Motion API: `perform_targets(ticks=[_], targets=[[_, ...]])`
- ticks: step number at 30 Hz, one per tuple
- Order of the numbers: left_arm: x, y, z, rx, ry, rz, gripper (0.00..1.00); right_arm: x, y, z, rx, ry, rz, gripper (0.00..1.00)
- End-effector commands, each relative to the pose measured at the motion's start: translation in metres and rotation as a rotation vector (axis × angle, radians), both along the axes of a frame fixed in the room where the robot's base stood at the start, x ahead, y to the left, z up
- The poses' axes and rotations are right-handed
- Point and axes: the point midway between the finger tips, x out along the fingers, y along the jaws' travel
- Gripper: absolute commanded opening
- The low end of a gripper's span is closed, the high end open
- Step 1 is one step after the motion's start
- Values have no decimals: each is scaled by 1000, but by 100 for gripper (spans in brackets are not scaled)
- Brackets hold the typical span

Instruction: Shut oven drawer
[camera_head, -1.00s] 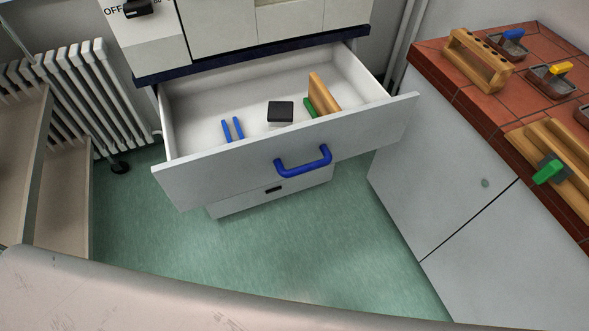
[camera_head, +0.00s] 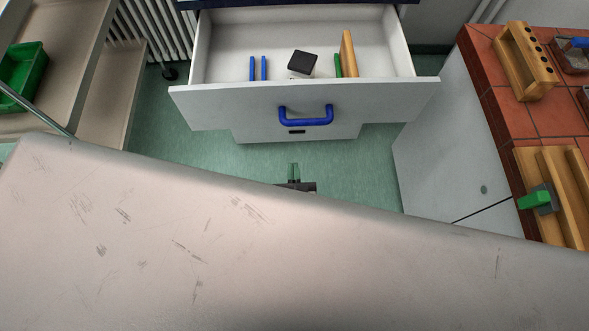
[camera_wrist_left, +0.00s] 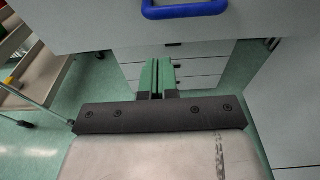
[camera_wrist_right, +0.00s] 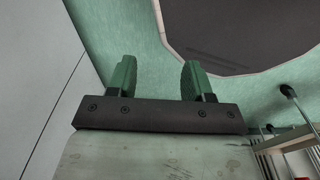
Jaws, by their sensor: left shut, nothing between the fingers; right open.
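The oven drawer (camera_head: 215,103) is white and pulled out, with a blue handle (camera_head: 306,121) on its front. The handle also shows at the top of the left wrist view (camera_wrist_left: 186,10). Inside the drawer are a dark-topped block (camera_head: 302,63), two blue strips (camera_head: 258,68), a wooden board (camera_head: 348,54) and a green strip (camera_head: 338,66). My left gripper (camera_head: 293,170) is shut and empty, in front of the drawer and apart from the handle. My right gripper (camera_wrist_right: 156,76) is open and empty in the right wrist view, over the green floor.
A red-tiled bench (camera_head: 497,105) with wooden racks (camera_head: 525,62) stands at the right above a white cabinet (camera_head: 440,150). A beige shelf unit (camera_head: 108,95) with a green bin (camera_head: 22,75) stands at the left. Green floor (camera_head: 260,160) is clear before the drawer.

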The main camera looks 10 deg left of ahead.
Motion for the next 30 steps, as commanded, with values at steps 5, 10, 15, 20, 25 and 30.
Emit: perform_targets(ticks=[5,10,15,20,25,30], targets=[[40,12,-2,2,-3,2,0,1,-3,9,-4,-2,1,51],[69,20,-1,-1,-1,1,0,5,-9,18,-12,-6,-1,51],[87,26,0,0,2,1,0,6,-12,23,-16,-8,-3,51],[93,27,0,-3,2,0,0,6,-12,24,-16,-8,-4,51],[93,28,0,-4,3,0,0,6,-12,24,-16,-8,-3,51],[93,28,0,-3,2,0,0,6,-12,24,-15,-9,-3,51]])
